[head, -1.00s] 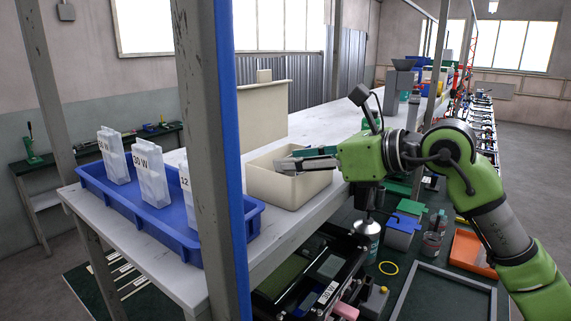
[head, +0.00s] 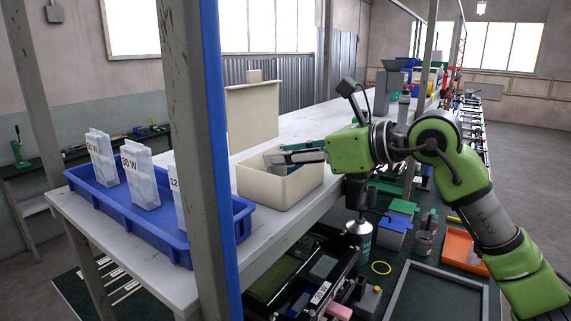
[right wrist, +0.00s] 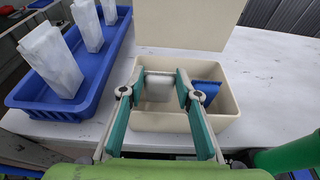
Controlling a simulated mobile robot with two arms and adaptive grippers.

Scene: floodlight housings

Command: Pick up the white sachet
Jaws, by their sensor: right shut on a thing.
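The white sachet (right wrist: 159,86) shows in the right wrist view between the fingertips of my right gripper (right wrist: 160,84). The gripper is shut on it, inside the cream bin (right wrist: 222,122). In the head view my right gripper (head: 276,157) reaches from the right over the rim of the same bin (head: 268,195). The sachet cannot be made out clearly there. Its lower part is hidden, so I cannot tell if it touches the bin floor. My left gripper is not in view.
A blue thing (right wrist: 207,89) lies in the bin beside the right finger. A cream upright panel (head: 252,112) stands behind the bin. A blue tray (head: 150,228) with clear labelled holders stands left, behind a grey-blue post (head: 195,130). White tabletop (head: 310,125) is free behind the bin.

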